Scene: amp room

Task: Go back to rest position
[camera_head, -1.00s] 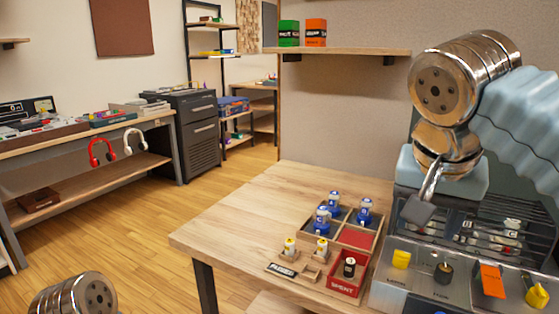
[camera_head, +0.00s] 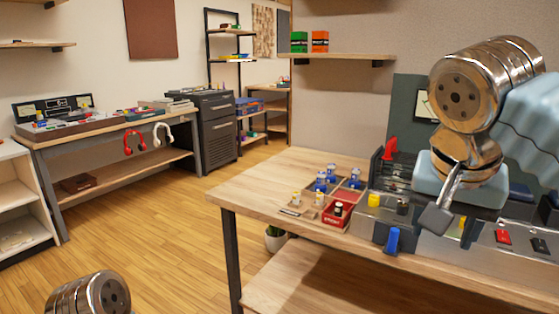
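My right arm comes in from the right, with its shiny metal wrist joints large in view. A small grey piece at its lower end (camera_head: 436,219) hangs in front of the grey amp machine (camera_head: 420,234); I cannot tell whether the gripper is open or shut. Only a round metal joint of my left arm shows at the bottom left. My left gripper is out of view. No held object can be seen.
A wooden table (camera_head: 262,186) holds a sectioned tray with blue-capped bottles (camera_head: 321,181) and a red box (camera_head: 336,214). A plant pot (camera_head: 275,239) stands beneath it. The wooden floor between is clear.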

